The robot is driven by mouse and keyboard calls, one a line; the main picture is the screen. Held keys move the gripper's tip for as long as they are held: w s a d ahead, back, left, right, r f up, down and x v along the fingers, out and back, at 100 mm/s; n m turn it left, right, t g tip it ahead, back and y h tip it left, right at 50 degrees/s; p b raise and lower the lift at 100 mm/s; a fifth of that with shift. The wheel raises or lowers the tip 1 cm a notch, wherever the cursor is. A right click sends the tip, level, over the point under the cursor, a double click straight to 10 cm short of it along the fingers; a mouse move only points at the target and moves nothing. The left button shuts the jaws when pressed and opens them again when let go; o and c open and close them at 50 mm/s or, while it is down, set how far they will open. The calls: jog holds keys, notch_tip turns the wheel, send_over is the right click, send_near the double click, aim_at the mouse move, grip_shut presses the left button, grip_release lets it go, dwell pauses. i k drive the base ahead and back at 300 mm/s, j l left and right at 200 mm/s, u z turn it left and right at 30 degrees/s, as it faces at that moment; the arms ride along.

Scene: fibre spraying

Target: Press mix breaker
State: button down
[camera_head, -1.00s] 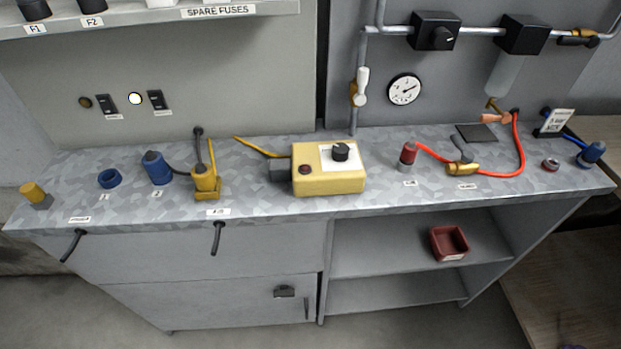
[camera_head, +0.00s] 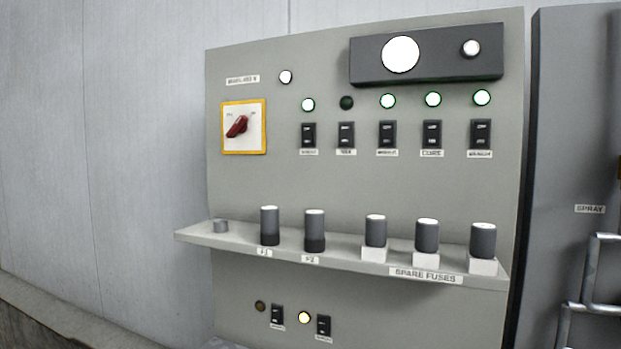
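The grey panel (camera_head: 370,195) carries a row of black breakers. The second from the left (camera_head: 346,135) has a small label that seems to read MIX, though it is blurred. The round lamp (camera_head: 347,103) above it is dark green and unlit. The other lamps in that row glow, such as the one (camera_head: 308,104) above the leftmost breaker (camera_head: 308,135). The breaker labelled CURE (camera_head: 432,134) stands further right. I cannot tell the rocker positions for certain. My gripper is not in view.
A red rotary switch (camera_head: 237,125) on a yellow-edged plate is at the left. A shelf (camera_head: 340,257) with several fuses juts out below the breakers. Two lower switches, one (camera_head: 277,315) and another (camera_head: 323,326), sit under it. Metal pipes (camera_head: 590,308) are at the right edge.

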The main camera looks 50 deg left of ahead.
aim_at(345, 129)
jog(key=u, duration=1.2)
